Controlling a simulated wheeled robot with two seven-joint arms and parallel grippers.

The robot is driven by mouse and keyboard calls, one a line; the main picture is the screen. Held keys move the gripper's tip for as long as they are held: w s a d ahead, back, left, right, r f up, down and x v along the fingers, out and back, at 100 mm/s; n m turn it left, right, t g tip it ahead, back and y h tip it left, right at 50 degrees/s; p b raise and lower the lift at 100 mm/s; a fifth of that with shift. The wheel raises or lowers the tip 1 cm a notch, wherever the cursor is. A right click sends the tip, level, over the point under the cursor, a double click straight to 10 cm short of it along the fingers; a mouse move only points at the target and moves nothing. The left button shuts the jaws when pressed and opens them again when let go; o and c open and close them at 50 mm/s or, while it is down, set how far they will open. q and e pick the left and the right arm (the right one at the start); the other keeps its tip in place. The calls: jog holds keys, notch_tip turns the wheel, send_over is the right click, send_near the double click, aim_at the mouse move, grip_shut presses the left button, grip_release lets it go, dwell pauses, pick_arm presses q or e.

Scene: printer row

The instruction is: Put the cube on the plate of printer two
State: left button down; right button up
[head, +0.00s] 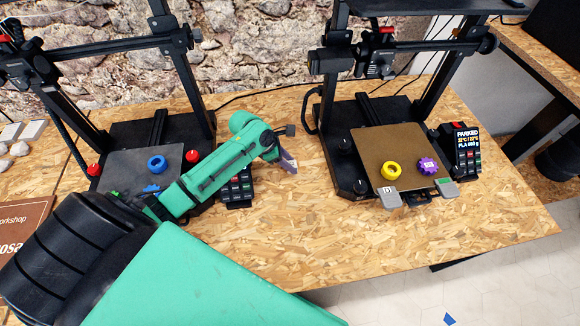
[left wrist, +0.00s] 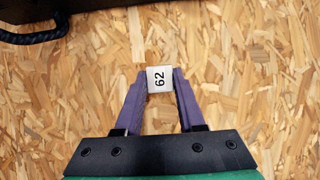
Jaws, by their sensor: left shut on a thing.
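A small pale cube marked 62 (left wrist: 159,79) sits between the purple fingertips of my left gripper (left wrist: 160,82) in the left wrist view, with bare board below. In the head view my left gripper (head: 288,162) is between the two printers, left of the right printer's plate and apart from it; I cannot make out the cube there. The right printer has a brown plate (head: 385,148) bearing a yellow ring (head: 391,170) and a purple gear-like piece (head: 428,166). The left printer has a dark grey plate (head: 130,163). I see no number on either printer. My right gripper is out of view.
Grey clips (head: 387,197) sit at the brown plate's front edge. The right printer's screen (head: 464,138) reads PARKED. Its black uprights and gantry frame the plate. The chipboard table (head: 330,240) is clear in front.

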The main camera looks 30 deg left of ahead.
pick_arm(q)
jog(key=shift+f, duration=1.15)
jog(key=c, duration=0.5)
grip_release()
jog(key=shift+f, duration=0.1)
